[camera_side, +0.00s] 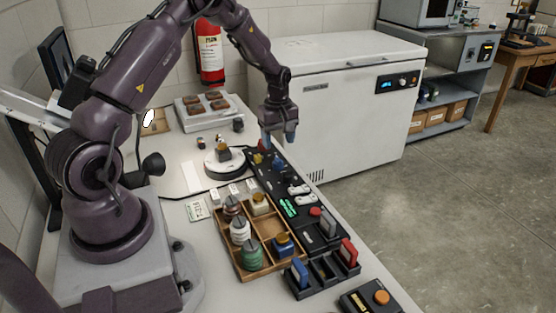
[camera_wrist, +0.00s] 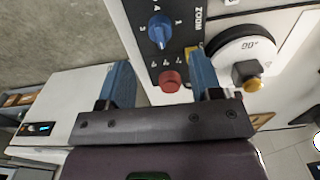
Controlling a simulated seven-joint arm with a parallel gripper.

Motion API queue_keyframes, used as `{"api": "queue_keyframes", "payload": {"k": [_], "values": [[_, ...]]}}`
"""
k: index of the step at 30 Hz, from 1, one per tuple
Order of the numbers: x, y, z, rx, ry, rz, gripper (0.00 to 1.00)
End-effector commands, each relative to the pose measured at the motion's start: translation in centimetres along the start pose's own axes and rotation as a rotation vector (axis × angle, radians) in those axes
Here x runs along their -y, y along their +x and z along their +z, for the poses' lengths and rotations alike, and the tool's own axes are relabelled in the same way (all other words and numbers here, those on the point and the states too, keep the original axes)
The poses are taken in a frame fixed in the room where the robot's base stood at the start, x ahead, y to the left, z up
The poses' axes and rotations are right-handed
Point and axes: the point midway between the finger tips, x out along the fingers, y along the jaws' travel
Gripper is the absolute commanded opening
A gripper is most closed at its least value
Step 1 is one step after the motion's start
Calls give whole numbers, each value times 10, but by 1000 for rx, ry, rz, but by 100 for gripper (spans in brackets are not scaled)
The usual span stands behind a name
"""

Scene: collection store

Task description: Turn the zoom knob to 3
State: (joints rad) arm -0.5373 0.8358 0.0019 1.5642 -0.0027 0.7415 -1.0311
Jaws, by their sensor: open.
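In the wrist view a black panel (camera_wrist: 140,12) with white lettering that reads ZOOM carries a blue knob (camera_wrist: 160,30) with printed numerals around it. The numeral its pointer faces is too small to tell. A red round knob (camera_wrist: 170,80) sits on the same panel, nearer my gripper. My gripper (camera_wrist: 160,64) is open and empty, its two blue fingers apart on either side of the red knob in the picture, with the blue knob beyond the tips. In the side view my gripper (camera_side: 278,137) points down over the panel's far end, partly hiding the knobs there.
A white round turntable (camera_side: 226,162) with a 90° mark stands beside the panel. A wooden tray (camera_side: 222,243) of bottles and jars, black holders with blue and red handles (camera_side: 348,252), and a white chest freezer (camera_side: 345,110) are near.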

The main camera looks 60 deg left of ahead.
Motion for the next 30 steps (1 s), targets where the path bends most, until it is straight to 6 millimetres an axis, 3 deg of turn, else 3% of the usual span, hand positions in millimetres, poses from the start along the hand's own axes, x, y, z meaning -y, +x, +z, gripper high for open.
{"api": "queue_keyframes", "payload": {"k": [3,10,23,30], "values": [[1,27,0,2,-1,-4,59],[0,61,0,1,1,-1,59],[0,72,0,-1,1,1,59],[0,71,0,-1,1,1,10]]}}
